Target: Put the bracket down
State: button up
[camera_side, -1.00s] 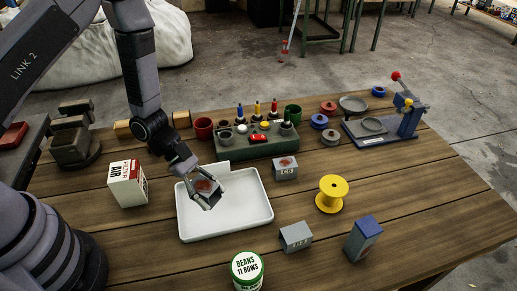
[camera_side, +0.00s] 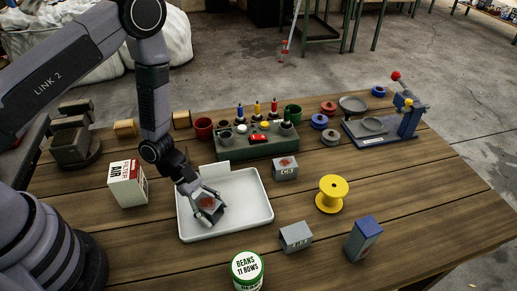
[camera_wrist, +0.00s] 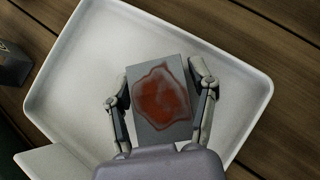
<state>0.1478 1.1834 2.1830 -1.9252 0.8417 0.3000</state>
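The bracket is a grey block with a rusty red-brown patch on its upper face; it shows in the side view (camera_side: 207,205) and fills the middle of the wrist view (camera_wrist: 160,98). My gripper (camera_side: 208,208) is shut on it, with a finger along each of two opposite sides, as the wrist view also shows (camera_wrist: 160,105). The bracket is inside the outline of the white tray (camera_side: 250,215), left of its middle, low over the floor. I cannot tell whether it touches the floor. The tray holds nothing else that I see.
A grey block marked C-3 (camera_side: 285,169) stands right of the tray. Another grey block (camera_side: 295,237), a yellow spool (camera_side: 332,194), a beans can (camera_side: 247,269) and an air filter box (camera_side: 128,184) surround it. A green tool holder (camera_side: 258,143) stands behind.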

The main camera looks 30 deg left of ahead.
jog(key=shift+o, duration=0.6)
